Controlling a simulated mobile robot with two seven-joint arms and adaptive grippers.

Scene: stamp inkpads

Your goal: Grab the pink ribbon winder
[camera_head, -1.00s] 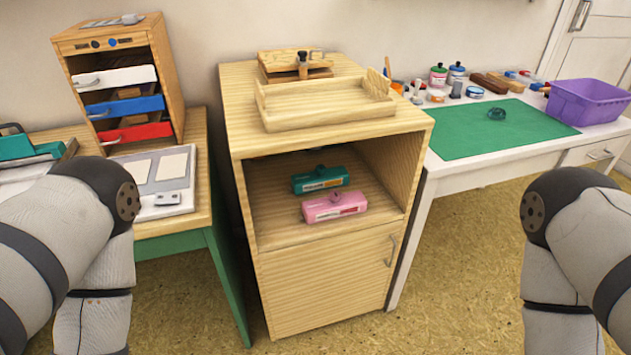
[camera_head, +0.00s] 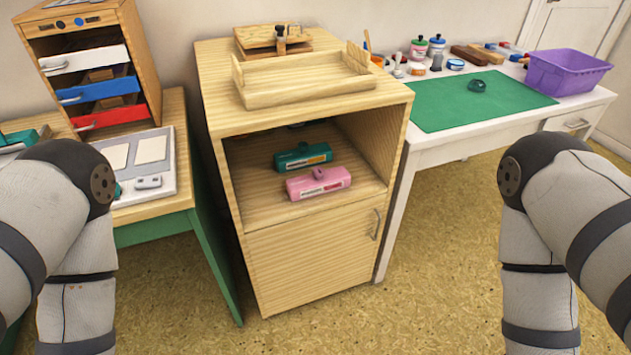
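The pink ribbon winder (camera_head: 318,184) lies on the open shelf of the wooden cabinet (camera_head: 312,262), near the shelf's front edge. It is a pink box with a round knob on top and a pale label on its front. A similar teal winder (camera_head: 303,157) lies just behind it. No gripper touches either one. My two arms show at the left and right edges of the head view, but both grippers are outside the picture.
A wooden tray (camera_head: 306,92) sits on the cabinet top. A desk with a drawer unit (camera_head: 93,62) stands left. A white table with a green mat (camera_head: 455,115) and a purple basket (camera_head: 566,72) stands right. The floor (camera_head: 420,265) before the cabinet is clear.

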